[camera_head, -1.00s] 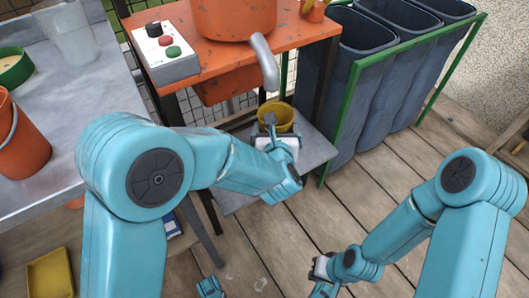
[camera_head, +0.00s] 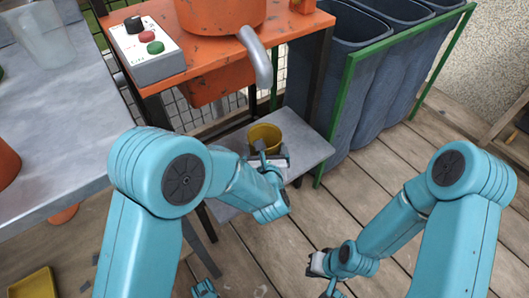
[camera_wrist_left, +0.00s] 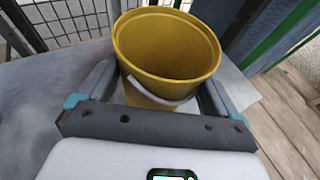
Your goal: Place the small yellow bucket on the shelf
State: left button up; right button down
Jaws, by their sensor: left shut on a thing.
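The small yellow bucket (camera_head: 264,138) is upright at the grey shelf (camera_head: 305,150) under the orange machine stand. In the left wrist view the bucket (camera_wrist_left: 165,45) stands between the two fingers, its pale handle hanging at the near side. My left gripper (camera_head: 264,158) is shut on the bucket; its fingers also show in the left wrist view (camera_wrist_left: 155,95). I cannot tell whether the bucket's base touches the shelf. My right gripper (camera_head: 325,270) is low over the wooden floor, away from the bucket; its jaw state is unclear.
The orange stand (camera_head: 290,28) with a grey spout (camera_head: 255,58) and a button box (camera_head: 148,48) is above the shelf. Dark blue bins (camera_head: 360,80) in a green frame (camera_head: 335,115) stand close at right. A grey table (camera_head: 50,130) fills the left.

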pick_arm(q)
jog(key=shift+f, duration=0.15)
jog(key=o, duration=0.8)
jog(key=shift+r+p, duration=0.35)
jog(key=shift+r, duration=0.05)
jog(key=b+v, duration=0.2)
jog(key=v, duration=0.9)
jog(key=shift+s, duration=0.45)
pick_arm(e)
jog(key=shift+w+d+f, duration=0.1)
jog(key=shift+w+f, duration=0.35)
jog(key=shift+f, duration=0.25)
